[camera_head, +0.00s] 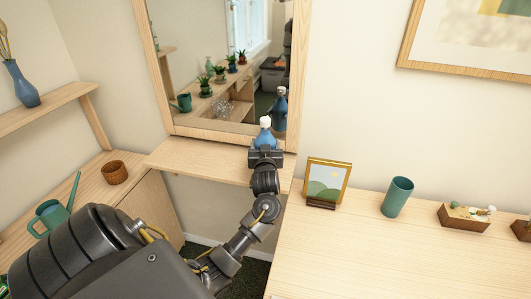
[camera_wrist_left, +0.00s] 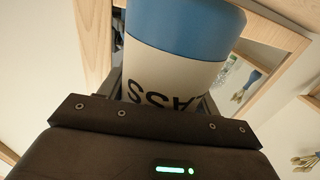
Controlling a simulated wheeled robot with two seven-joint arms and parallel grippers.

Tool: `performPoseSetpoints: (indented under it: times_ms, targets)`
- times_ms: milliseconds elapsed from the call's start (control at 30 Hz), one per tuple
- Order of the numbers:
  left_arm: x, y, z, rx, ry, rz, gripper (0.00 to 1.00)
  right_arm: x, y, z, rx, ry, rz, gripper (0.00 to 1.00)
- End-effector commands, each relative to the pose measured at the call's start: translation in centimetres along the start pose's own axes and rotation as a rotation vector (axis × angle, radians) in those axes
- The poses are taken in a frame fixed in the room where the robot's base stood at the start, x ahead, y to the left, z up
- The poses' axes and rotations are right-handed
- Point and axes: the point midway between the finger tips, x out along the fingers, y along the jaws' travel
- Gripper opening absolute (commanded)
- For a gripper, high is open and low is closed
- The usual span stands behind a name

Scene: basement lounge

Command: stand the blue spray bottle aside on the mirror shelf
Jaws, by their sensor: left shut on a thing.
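The blue spray bottle (camera_head: 265,135) with a white top is upright in front of the mirror, over the right part of the mirror shelf (camera_head: 195,160). My left gripper (camera_head: 266,150) is shut on it from the near side. The gripper hides its base, so I cannot tell whether it touches the shelf. In the left wrist view the bottle (camera_wrist_left: 180,65) fills the space between the fingers, with a blue band and a cream label with dark letters. My right gripper is not in view.
The left part of the shelf is clear. The mirror (camera_head: 205,45) rises behind it. On the right table stand a picture frame (camera_head: 328,182), a teal cup (camera_head: 397,197) and a wooden planter (camera_head: 464,217). A green watering can (camera_head: 50,215) and brown pot (camera_head: 115,173) are at left.

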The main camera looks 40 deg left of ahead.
Motion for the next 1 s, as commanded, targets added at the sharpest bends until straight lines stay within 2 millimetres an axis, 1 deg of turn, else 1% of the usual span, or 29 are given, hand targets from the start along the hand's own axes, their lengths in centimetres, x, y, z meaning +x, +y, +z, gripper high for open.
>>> performPoseSetpoints:
  times_ms: [167,233,300,400,500,867,900,1000]
  targets:
    - [0.3,0.1,0.1,0.000,0.003,0.001,0.19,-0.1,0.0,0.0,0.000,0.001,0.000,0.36]
    - [0.7,0.1,0.8,0.002,0.001,0.001,0.19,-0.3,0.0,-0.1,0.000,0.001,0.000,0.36]
    - [0.6,0.1,1.8,0.003,-0.002,0.001,0.19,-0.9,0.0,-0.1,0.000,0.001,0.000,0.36]
    - [0.6,0.1,2.9,0.001,0.001,0.002,0.19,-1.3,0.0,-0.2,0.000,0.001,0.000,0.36]
    - [0.6,0.1,3.5,-0.001,0.002,0.002,0.19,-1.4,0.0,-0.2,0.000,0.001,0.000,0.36]
    - [0.6,0.1,4.0,-0.002,0.003,0.002,0.19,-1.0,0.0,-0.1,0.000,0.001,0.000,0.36]
    - [0.5,0.1,4.2,-0.001,-0.001,0.002,0.64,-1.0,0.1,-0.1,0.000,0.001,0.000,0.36]
    - [0.5,0.1,4.1,-0.001,-0.001,0.002,0.77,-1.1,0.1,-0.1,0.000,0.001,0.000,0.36]
